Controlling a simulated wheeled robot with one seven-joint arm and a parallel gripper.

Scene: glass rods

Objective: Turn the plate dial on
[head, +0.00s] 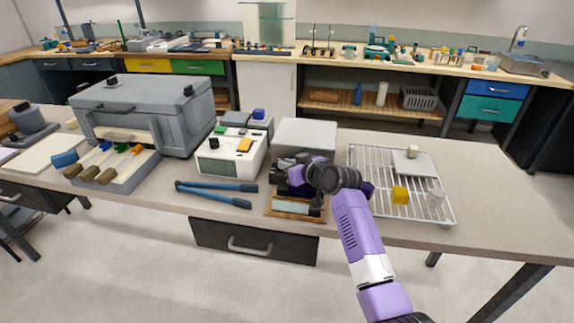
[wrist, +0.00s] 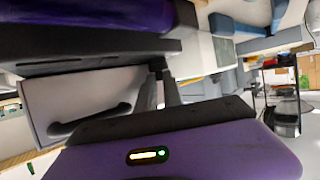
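My gripper (head: 300,174) is over the front middle of the bench, in front of a grey box (head: 308,132). In the wrist view its two dark finger pads (wrist: 166,82) stand apart, with nothing seen held between them. A white device (head: 228,162) with a small black knob (head: 214,144) and a yellow block (head: 244,145) on top stands to the left of my gripper, apart from it. I cannot tell whether this knob is the plate dial. My gripper and wrist hide part of the dark items in front of the grey box, and no dial is clear there.
A wooden tray (head: 285,211) lies under my gripper. Blue-handled tongs (head: 222,195) lie to its left. A large grey furnace (head: 180,100) stands at the left.

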